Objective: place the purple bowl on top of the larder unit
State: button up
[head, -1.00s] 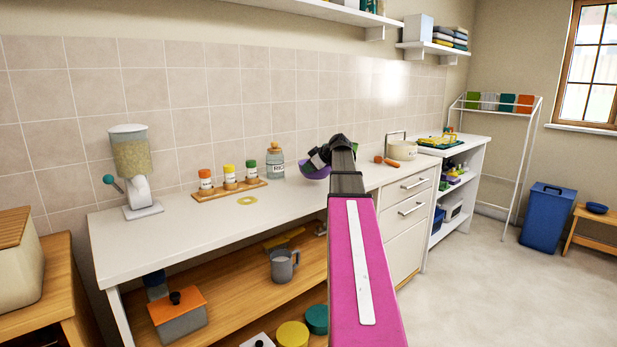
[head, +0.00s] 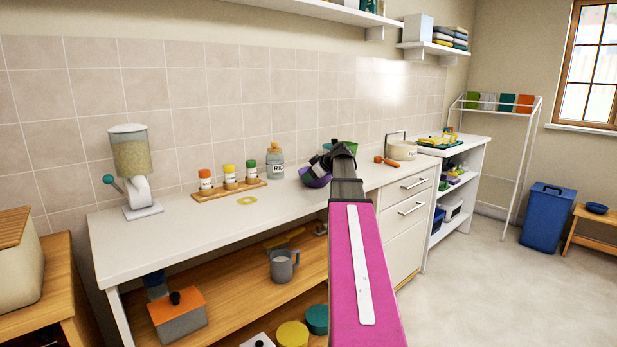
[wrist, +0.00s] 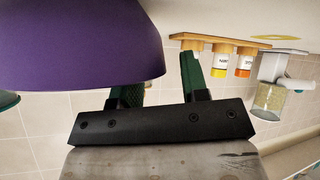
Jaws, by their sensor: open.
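The purple bowl (head: 313,180) shows on the white counter in the head view, partly hidden behind my gripper (head: 326,158). In the wrist view, the bowl (wrist: 75,45) fills the upper left and covers part of one finger. My gripper (wrist: 160,85) is open, with its two green fingers apart and nothing seen between them. The bowl is beside the left-hand finger in that view; I cannot tell whether they touch. I cannot clearly identify the larder unit in these views.
A spice rack (head: 229,188), a rice jar (head: 275,162) and a cereal dispenser (head: 132,165) stand left along the counter (head: 170,235). The counter front is mostly clear.

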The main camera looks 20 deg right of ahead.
jog(key=v, duration=1.1)
jog(key=shift+s+d+r, duration=0.1)
jog(key=shift+d, duration=0.1)
